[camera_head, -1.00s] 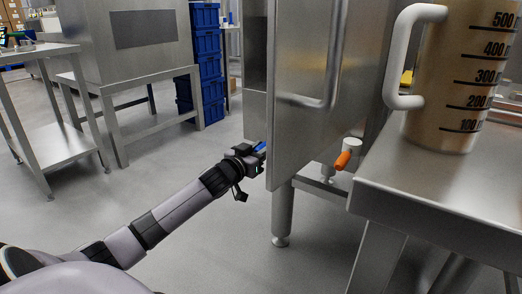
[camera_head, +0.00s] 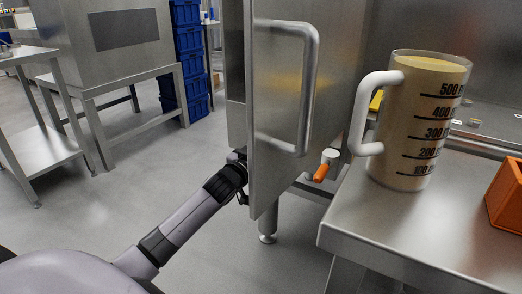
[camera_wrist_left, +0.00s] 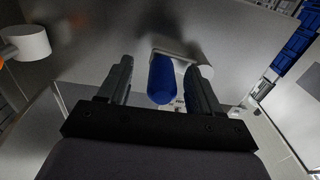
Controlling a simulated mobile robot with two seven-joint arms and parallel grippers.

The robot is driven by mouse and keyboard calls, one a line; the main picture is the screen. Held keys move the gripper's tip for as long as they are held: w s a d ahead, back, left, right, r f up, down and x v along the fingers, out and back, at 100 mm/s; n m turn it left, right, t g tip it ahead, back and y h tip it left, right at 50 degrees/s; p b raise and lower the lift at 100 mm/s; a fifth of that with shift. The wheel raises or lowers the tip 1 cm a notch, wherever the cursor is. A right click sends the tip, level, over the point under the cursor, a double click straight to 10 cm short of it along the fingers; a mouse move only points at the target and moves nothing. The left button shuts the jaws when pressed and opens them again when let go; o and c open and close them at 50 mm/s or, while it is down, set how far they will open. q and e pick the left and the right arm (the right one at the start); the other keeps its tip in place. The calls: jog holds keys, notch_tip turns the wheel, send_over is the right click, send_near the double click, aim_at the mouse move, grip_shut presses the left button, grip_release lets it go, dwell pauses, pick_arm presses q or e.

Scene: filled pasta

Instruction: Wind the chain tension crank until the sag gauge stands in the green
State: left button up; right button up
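A blue rounded grip (camera_wrist_left: 161,80) on a pale metal arm, which looks like the crank handle, shows in the left wrist view. My left gripper (camera_wrist_left: 162,66) is open, with one finger on each side of the blue grip and a visible gap to both. In the head view my left wrist reaches the lower edge of the steel panel (camera_head: 270,120); the fingers and the blue grip are hidden there. I cannot make out the sag gauge in either view. My right gripper is not in view.
An orange-handled valve-like part (camera_head: 322,172) sits right of the panel. A steel table (camera_head: 440,235) holds a measuring jug (camera_head: 415,125) and an orange bin (camera_head: 508,195). Blue crates (camera_head: 187,60) stand behind. The floor at left is open.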

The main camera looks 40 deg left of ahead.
pick_arm(q)
jog(key=shift+s+p, duration=0.4)
jog(key=shift+s, duration=0.1)
jog(key=s+p, duration=0.4)
jog(key=s, duration=0.4)
jog(key=shift+d, duration=0.4)
